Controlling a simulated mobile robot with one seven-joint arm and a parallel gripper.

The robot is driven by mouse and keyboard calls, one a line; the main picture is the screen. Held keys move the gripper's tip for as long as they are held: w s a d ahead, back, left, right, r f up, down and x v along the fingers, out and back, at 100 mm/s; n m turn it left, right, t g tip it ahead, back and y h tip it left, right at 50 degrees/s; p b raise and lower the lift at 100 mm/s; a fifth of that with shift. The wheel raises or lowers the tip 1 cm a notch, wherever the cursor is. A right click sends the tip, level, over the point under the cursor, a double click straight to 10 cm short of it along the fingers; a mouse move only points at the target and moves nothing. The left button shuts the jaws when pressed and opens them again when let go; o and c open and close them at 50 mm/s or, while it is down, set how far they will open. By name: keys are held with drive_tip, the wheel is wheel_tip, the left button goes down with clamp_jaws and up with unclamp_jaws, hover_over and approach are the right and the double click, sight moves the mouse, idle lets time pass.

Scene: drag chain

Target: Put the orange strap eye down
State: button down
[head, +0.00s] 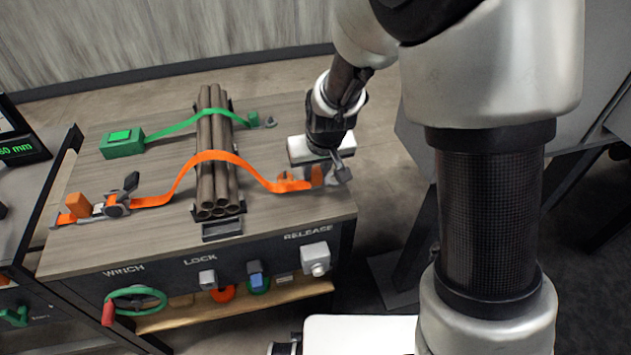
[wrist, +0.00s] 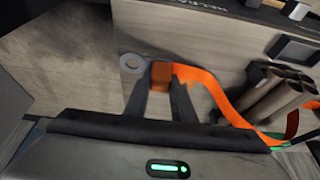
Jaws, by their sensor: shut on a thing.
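The orange strap (head: 215,156) runs from the ratchet (head: 117,203) at the left, over the bundle of brown tubes (head: 207,165), down to the right end of the bench. Its orange end block (wrist: 161,76) is between my gripper's fingertips (wrist: 161,90) in the wrist view. My gripper (head: 316,177) is shut on this strap eye, low over the bench's right part. A grey ring (wrist: 131,63) shows just beside the block in the wrist view. I cannot tell whether the eye touches the bench top.
A green strap (head: 172,122) crosses the tubes farther back, from a green box (head: 122,144) to a small green end (head: 253,118). Bare wood (head: 275,225) lies in front of the strap.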

sight(315, 181)
drive_tip(key=shift+f+b, duration=0.4)
drive_tip(key=shift+f, duration=1.35)
drive_tip(key=shift+f, duration=0.15)
drive_tip(key=c, duration=1.5)
unclamp_jaws()
